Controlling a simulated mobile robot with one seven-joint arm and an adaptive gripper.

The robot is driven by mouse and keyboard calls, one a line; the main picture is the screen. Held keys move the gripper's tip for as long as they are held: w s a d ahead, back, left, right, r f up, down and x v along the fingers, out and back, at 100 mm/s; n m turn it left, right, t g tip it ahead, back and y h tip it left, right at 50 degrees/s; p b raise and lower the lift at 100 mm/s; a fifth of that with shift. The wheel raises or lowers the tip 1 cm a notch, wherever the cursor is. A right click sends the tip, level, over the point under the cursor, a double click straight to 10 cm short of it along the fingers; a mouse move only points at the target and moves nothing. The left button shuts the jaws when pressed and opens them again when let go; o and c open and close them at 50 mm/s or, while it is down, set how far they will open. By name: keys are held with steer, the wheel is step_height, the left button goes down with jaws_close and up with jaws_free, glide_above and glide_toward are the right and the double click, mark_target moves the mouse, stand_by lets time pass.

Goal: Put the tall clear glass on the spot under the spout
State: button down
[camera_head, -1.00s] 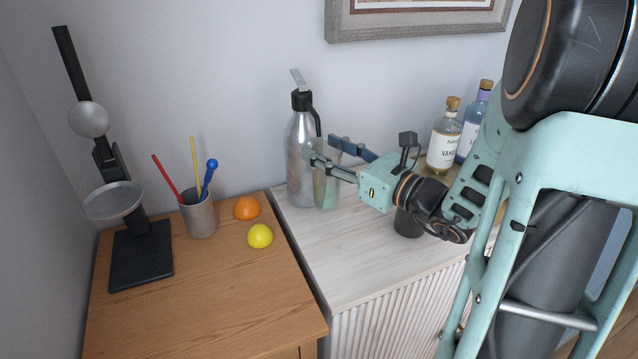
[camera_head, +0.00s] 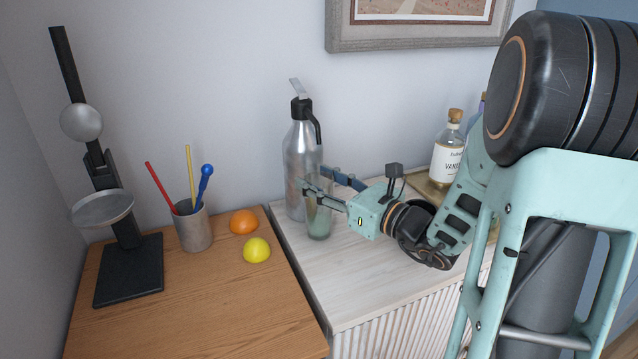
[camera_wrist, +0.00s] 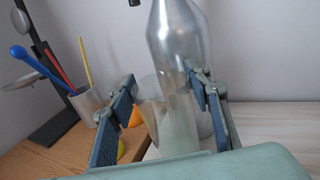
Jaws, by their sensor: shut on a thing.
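My gripper (camera_head: 318,182) is shut on the tall clear glass (camera_head: 319,218), with a finger on either side of it. The glass is upright over the white-washed counter, in front of the steel bottle (camera_head: 298,160). I cannot tell whether its base touches the counter. In the wrist view the glass (camera_wrist: 172,118) stands between the fingers (camera_wrist: 163,88), with the bottle (camera_wrist: 180,35) behind it. A black lever press with a metal dish (camera_head: 95,212) and a black base (camera_head: 130,272) stands at the far left. No marked spot under a spout is plain to see.
An orange (camera_head: 243,221), a lemon (camera_head: 256,250) and a cup of stirrers (camera_head: 193,230) sit on the wooden cabinet (camera_head: 215,305), between glass and press. A vanilla bottle (camera_head: 446,158) stands behind my arm. The cabinet's front is clear.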

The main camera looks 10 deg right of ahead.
steer(key=c, duration=1.5)
jaws_free()
steer(key=shift+f, duration=0.15)
steer(key=o, duration=0.5)
steer(key=shift+r, duration=0.25)
steer(key=v, duration=1.2)
steer(key=shift+p, duration=0.3)
